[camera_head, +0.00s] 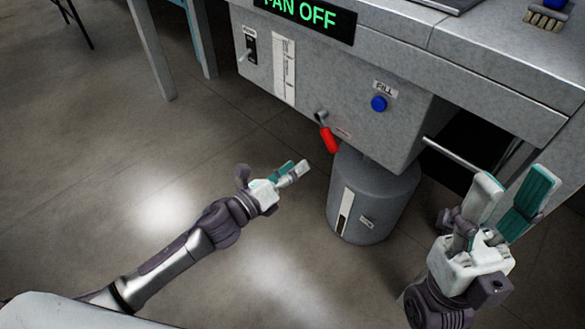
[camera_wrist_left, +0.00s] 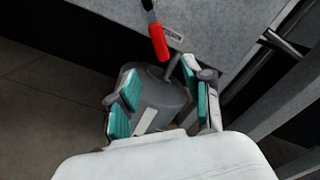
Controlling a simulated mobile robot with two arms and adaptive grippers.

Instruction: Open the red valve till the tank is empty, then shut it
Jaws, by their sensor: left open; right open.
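The red valve handle (camera_head: 329,139) hangs on a metal pipe fitting under the grey cabinet, tilted down to the right. It also shows at the top of the left wrist view (camera_wrist_left: 158,42). Below it stands the grey cylindrical tank (camera_head: 390,205) with a vertical level strip (camera_head: 345,212); the level is too small to read. The tank also shows in the left wrist view (camera_wrist_left: 165,92). My left gripper (camera_head: 297,171) is open and empty, left of the tank and below the handle, apart from it. My right gripper (camera_head: 511,190) is open and empty, right of the tank.
The grey cabinet (camera_head: 350,75) carries a blue FILL button (camera_head: 379,104), a switch (camera_head: 248,48) and a display (camera_head: 300,14) reading FAN OFF. A metal bar (camera_head: 450,152) sticks out near my right gripper. A brush (camera_head: 548,18) lies on top.

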